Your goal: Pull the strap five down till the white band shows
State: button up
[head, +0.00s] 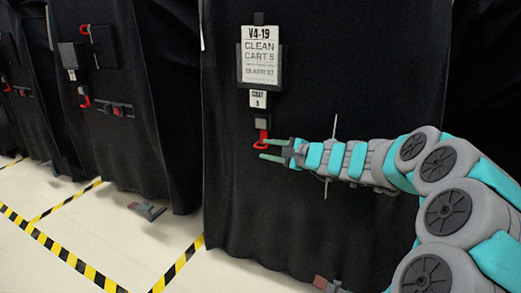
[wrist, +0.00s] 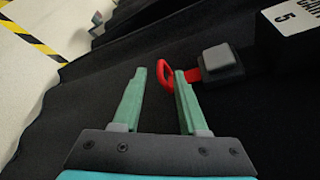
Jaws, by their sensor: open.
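The strap five shows in the head view as a short red strap with a red pull loop (head: 261,143), hanging below a grey buckle (head: 262,123) on the black cover of cart 5. My gripper (head: 265,149) is open at the loop, its green fingers pointing left. In the wrist view, my gripper (wrist: 161,72) has the red loop (wrist: 165,72) between its fingertips, close to the right finger. That finger hides part of the strap. I cannot tell whether it touches. The grey buckle (wrist: 218,58) is to the right. No white band is visible on the strap.
A sign (head: 260,55) reading "V4-19 CLEAN CART 5" and a small tag (head: 258,98) marked 5 hang above the buckle. Other black-covered carts (head: 115,150) with red loops stand at left. Yellow-black tape (head: 60,250) marks the pale floor, which is open at front left.

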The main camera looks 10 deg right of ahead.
aim_at(263, 149)
jog(key=shift+x, duration=2.05)
jog(key=shift+c, duration=0.3)
grip_shut()
